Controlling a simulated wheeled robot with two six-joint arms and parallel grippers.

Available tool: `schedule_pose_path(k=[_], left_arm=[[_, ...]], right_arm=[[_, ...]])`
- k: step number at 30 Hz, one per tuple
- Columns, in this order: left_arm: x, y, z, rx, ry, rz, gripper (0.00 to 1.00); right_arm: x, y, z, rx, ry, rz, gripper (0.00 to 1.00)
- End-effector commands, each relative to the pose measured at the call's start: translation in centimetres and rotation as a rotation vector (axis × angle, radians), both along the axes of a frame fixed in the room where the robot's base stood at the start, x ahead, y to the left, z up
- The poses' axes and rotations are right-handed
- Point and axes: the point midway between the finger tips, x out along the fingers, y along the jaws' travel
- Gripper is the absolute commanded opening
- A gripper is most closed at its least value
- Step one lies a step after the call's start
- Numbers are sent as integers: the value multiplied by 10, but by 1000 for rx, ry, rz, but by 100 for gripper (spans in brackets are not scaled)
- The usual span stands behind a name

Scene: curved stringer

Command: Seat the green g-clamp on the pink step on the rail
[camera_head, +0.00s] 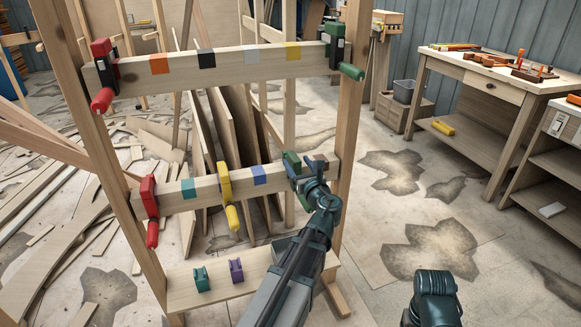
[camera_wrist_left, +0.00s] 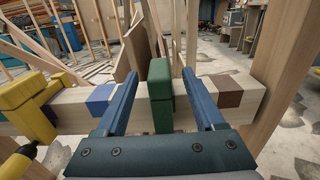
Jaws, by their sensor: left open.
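A green g-clamp (camera_head: 291,161) sits on the lower rail (camera_head: 207,192), near its right end. In the left wrist view the green clamp (camera_wrist_left: 160,92) stands upright between the two fingers of my left gripper (camera_wrist_left: 163,97). The gripper is open, one finger on each side, with gaps visible. In the head view my left gripper (camera_head: 312,185) is at that clamp and hides its lower part. A second green clamp (camera_head: 348,70) is at the right end of the upper rail (camera_head: 225,67). I cannot make out a pink step. My right gripper is out of view.
The lower rail carries a red clamp (camera_head: 149,203), a yellow clamp (camera_head: 228,195), and teal, blue and brown patches. The upper rail has a red clamp (camera_head: 102,75) and several coloured patches. Green and purple blocks (camera_head: 236,271) stand on the low shelf. A wooden upright (camera_head: 352,100) borders the right.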

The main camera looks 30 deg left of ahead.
Motion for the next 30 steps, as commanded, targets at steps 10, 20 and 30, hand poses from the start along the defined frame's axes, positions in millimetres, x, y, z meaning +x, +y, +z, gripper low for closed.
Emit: schedule_pose_path(k=[10, 20, 30], left_arm=[[6, 8, 0, -1, -1, 1, 70], [36, 40, 2, -1, -1, 1, 70], [37, 44, 2, -1, -1, 0, 57]], right_arm=[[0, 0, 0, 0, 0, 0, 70], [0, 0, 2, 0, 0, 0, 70], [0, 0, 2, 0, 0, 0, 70]])
